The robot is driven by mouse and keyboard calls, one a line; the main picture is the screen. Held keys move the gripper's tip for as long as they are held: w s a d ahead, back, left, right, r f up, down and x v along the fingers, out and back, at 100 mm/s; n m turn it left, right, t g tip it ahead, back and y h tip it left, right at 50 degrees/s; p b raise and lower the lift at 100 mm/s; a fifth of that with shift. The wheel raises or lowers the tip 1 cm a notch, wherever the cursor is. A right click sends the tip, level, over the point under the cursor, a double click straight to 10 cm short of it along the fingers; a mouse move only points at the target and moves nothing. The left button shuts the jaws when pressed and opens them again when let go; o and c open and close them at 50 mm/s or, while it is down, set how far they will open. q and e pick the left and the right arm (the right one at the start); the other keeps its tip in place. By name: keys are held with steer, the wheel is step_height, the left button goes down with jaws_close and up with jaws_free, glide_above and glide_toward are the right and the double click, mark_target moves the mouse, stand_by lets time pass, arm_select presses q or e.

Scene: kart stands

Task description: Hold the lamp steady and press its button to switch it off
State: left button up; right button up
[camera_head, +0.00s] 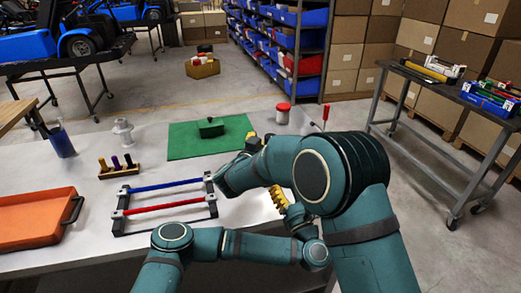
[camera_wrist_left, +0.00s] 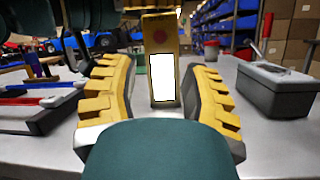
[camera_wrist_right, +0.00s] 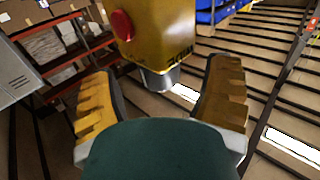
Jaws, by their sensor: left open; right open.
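My right gripper (camera_wrist_right: 163,80) is open, facing the lamp. In the head view my arms hide most of the lamp; left finger pads (camera_head: 278,197) show.
On the table are a green mat (camera_head: 185,142), a rack with blue and red bars (camera_head: 165,205), an orange tray (camera_head: 35,218), a blue cup (camera_head: 62,145) and a red-lidded jar (camera_head: 283,113). A grey box with a handle (camera_wrist_left: 275,92) stands right of the lamp.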

steer(key=shift+x, duration=0.8)
jaws_close()
arm_select(q)
jaws_close()
stand_by(0.4)
steer(key=shift+r, duration=0.1)
